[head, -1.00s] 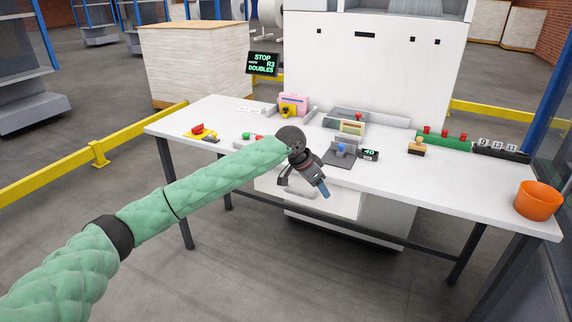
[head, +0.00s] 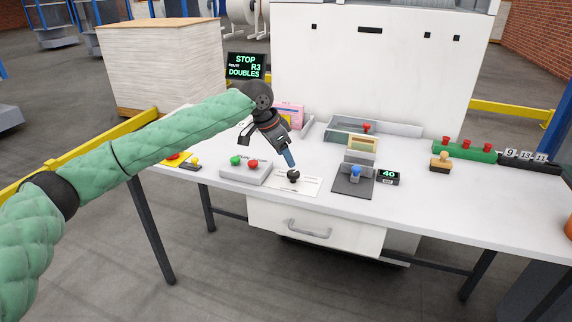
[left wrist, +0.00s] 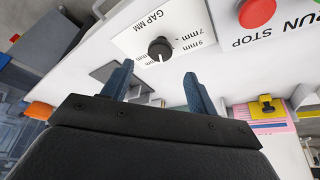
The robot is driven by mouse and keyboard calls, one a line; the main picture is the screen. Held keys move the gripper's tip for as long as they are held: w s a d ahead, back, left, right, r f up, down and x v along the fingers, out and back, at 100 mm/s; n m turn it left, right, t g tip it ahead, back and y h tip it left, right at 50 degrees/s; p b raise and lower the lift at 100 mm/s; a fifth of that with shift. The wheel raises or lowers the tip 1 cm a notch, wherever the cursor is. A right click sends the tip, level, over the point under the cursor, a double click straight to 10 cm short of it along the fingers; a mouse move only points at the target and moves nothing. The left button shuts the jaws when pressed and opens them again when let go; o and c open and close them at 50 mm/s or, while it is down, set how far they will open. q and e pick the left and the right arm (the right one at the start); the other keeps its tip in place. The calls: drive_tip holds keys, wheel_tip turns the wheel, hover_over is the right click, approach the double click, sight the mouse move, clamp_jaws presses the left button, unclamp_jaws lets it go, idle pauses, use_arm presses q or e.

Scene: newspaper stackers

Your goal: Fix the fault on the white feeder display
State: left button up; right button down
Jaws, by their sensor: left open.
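The black display (head: 246,66) reads "STOP", "ROUTE R3", "DOUBLES" in green beside the white machine (head: 370,70). A black knob (head: 293,175) sits on a white plate (head: 312,186) on the table. In the left wrist view the knob (left wrist: 160,48) lies just beyond the fingertips; the plate reads "GAP MM" with marks including 7mm and 9mm. The knob's white pointer line shows, but the mark it points to is unclear. My left gripper (head: 290,164) is open and empty, with blue fingers pointing down just above the knob; it also shows in the left wrist view (left wrist: 158,70).
A box (head: 244,170) with green and red RUN/STOP buttons is left of the knob. Right of it are a dark plate (head: 353,188) with a blue knob, a "40" readout (head: 388,177) and a stamp (head: 440,161). The table's front right is clear.

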sight(293, 173)
use_arm(q)
drive_tip(key=x, duration=0.5)
drive_tip(key=shift+w+f+p, duration=0.1)
drive_tip(key=shift+f+p, duration=0.25)
drive_tip(key=shift+d+f, duration=0.25)
drive_tip(key=shift+f, duration=0.35)
use_arm(e)
drive_tip(key=shift+v, duration=1.2)
drive_tip(key=shift+w+r, duration=0.1)
drive_tip(key=shift+w, duration=0.05)
use_arm(q)
drive_tip(key=c, duration=1)
drive_tip(key=shift+r, duration=0.1)
use_arm(e)
drive_tip(key=shift+r, duration=0.1)
